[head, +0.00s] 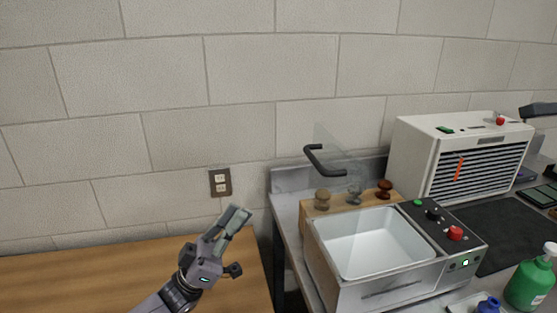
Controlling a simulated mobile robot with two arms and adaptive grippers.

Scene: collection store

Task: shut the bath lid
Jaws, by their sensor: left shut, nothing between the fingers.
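The bath (385,243) is a metal box with a white, empty-looking basin, standing on the metal bench at right of centre. Its clear lid (338,148) stands raised at the back of the basin, with a black bar handle (313,158) on it. The lid is see-through and its edges are faint. My left gripper (237,217) is shut and empty, over the wooden table to the left of the bath, apart from the lid and handle. My right gripper is not in view.
Wooden stamps or knobs (384,188) stand on a wooden block behind the bath. Its control panel (433,213) has a red knob. A white vented unit (452,150), a dark mat (507,238) and a green bottle (530,280) are at right. The wooden table (80,285) is clear.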

